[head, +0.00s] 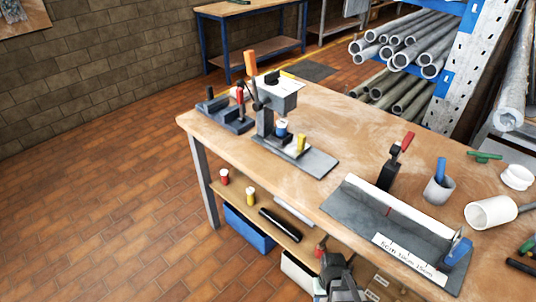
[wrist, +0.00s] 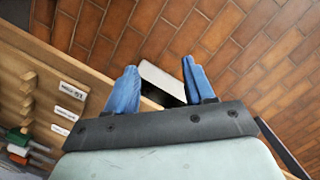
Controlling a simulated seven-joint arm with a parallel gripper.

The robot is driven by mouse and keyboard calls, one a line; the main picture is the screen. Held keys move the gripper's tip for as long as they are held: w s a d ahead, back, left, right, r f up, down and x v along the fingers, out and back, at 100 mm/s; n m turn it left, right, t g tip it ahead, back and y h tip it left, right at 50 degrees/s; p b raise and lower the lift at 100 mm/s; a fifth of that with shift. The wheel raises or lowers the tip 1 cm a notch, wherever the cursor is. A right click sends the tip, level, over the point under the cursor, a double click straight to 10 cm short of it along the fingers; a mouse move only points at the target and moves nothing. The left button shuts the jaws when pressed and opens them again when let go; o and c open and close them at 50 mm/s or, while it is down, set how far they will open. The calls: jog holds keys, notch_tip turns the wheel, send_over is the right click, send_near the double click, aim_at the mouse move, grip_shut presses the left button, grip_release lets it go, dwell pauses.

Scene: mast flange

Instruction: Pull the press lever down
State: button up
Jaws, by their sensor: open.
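The press (head: 277,98) stands on the far part of the wooden bench, with a grey head on a dark column. Its lever (head: 251,68) has an orange handle and points up on the press's left side. A blue and white piece (head: 281,129) sits under the press head, and a yellow piece (head: 300,143) stands on its base. My gripper (wrist: 158,85) is open and empty, with blue fingertips apart, pointing down past the bench edge. In the head view my arm's end shows at the bottom, low in front of the bench, far from the lever; its fingertips are unclear there.
A red-handled clamp (head: 396,160), a grey cup (head: 438,190) and a bending fixture with a scale (head: 410,258) stand on the nearer bench. A dark fixture (head: 225,115) is left of the press. The lower shelf holds a blue bin (head: 248,230). Floor to the left is clear.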

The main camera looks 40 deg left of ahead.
jog(key=w+a+r+n+t, duration=0.1)
jog(key=a+r, duration=0.3)
jog(key=a, duration=0.3)
jog(key=a+r+n+t, duration=0.15)
jog(key=a+r, duration=0.25)
jog(key=a, duration=0.4)
jog(key=s+a+r+n+t+y, duration=0.2)
jog(key=s+a+r+t, duration=0.1)
jog(key=a+r, duration=1)
jog(key=s+a+r+n+t+y, duration=0.2)
jog(key=a+r+t, duration=0.1)
jog(key=a+r, duration=1.1)
notch_tip(320, 180, up, 29)
jog(key=m+t+h, duration=0.3)
jog(key=m+t, duration=0.8)
jog(key=m, duration=0.2)
send_over(253, 80)
jog(key=w+a, duration=0.1)
jog(key=w, duration=0.1)
jog(key=shift+w+a+r, duration=0.15)
jog(key=shift+w, duration=0.05)
